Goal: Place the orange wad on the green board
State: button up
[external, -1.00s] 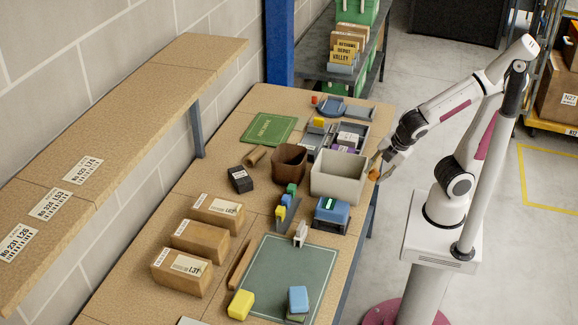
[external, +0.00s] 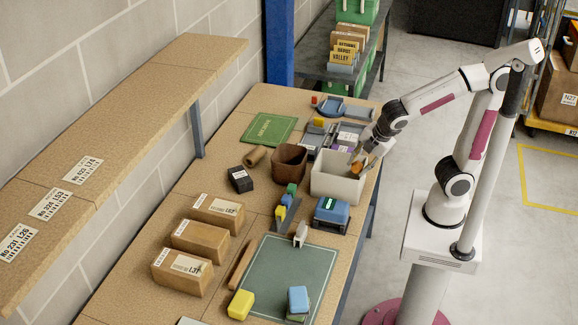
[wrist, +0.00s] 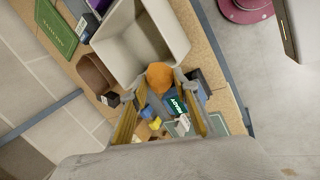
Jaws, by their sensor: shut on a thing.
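The orange wad (external: 358,167) is held between the fingertips of my gripper (external: 361,160), at the right rear rim of the pale bin. The wad also shows in the wrist view (wrist: 160,76), pinched between the two fingers (wrist: 158,86). Two flat green things could be the board. A large dark green one (external: 290,272) lies at the front of the bench, with small items on its edges. A smaller green one with lettering (external: 269,129) lies at the back left, and it also shows in the wrist view (wrist: 56,27).
The pale bin (external: 336,186) and a brown bin (external: 289,161) stand mid-bench. A blue and black device (external: 331,211), coloured blocks (external: 282,209) and a small white upright item (external: 300,234) stand in front. Cardboard boxes (external: 199,240) line the left. A shelf (external: 120,130) overhangs the wall side.

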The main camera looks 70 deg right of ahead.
jog(key=w+d+r, duration=0.2)
jog(key=w+d, duration=0.1)
jog(key=w, duration=1.1)
send_over(278, 134)
jog(key=s, duration=0.2)
notch_tip(278, 134, down, 8)
jog(key=shift+a+r, duration=0.2)
jog(key=shift+a, duration=0.1)
jog(key=shift+w+f, duration=0.1)
jog(key=shift+f, duration=1.9)
jog(key=shift+f, duration=2)
